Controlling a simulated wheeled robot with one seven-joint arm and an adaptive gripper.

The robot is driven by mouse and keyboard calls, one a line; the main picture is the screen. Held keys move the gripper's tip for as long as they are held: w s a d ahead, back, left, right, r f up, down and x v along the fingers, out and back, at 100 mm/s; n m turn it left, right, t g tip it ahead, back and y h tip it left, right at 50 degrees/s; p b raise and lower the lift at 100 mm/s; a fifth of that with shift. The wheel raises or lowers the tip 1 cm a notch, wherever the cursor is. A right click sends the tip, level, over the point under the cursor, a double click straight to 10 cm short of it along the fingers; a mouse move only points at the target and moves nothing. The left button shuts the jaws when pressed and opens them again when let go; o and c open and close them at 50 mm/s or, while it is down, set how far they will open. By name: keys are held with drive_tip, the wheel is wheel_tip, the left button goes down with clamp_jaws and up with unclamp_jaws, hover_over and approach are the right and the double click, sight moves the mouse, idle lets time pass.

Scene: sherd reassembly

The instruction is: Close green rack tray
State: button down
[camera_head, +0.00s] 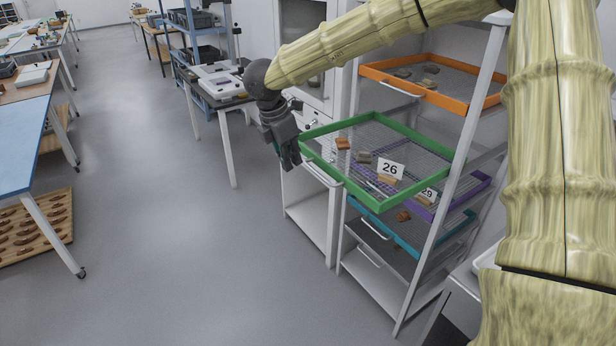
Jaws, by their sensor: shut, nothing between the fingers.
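The green tray (391,200) is pulled well out of the white rack (462,165) and stands out past its front posts. It has a mesh floor with several sherds and a card marked 26 (390,168) on it. Its pale handle (322,172) is on the front side, facing left. My gripper (290,165) is shut and empty, pointing down just left of the tray's front left corner, close to the handle. I cannot tell whether it touches the tray.
An orange tray (437,98) sits above the green one. A purple tray (470,200) with a card marked 29 and a teal tray (415,250) are below. A small table (232,100) with a device stands behind my gripper. The floor (180,250) to the left is clear.

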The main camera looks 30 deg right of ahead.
sight(387, 154)
drive_tip(key=d+f+p, duration=0.5)
drive_tip(key=d+f, duration=0.1)
drive_tip(key=f, duration=0.2)
drive_tip(key=shift+w+d+f, duration=0.15)
drive_tip(key=shift+w+f, duration=0.15)
drive_tip(key=shift+f, duration=0.1)
drive_tip(key=shift+d, duration=0.1)
drive_tip(key=d, duration=0.9)
drive_tip(key=w+d, duration=0.1)
drive_tip(key=d, duration=0.9)
drive_tip(key=w+d, duration=0.1)
drive_tip(key=d, duration=0.8)
drive_tip(key=shift+w+d, duration=0.1)
drive_tip(key=shift+d, duration=0.3)
drive_tip(key=shift+w+d, duration=0.1)
drive_tip(key=shift+d, duration=0.4)
drive_tip(key=shift+r, duration=0.1)
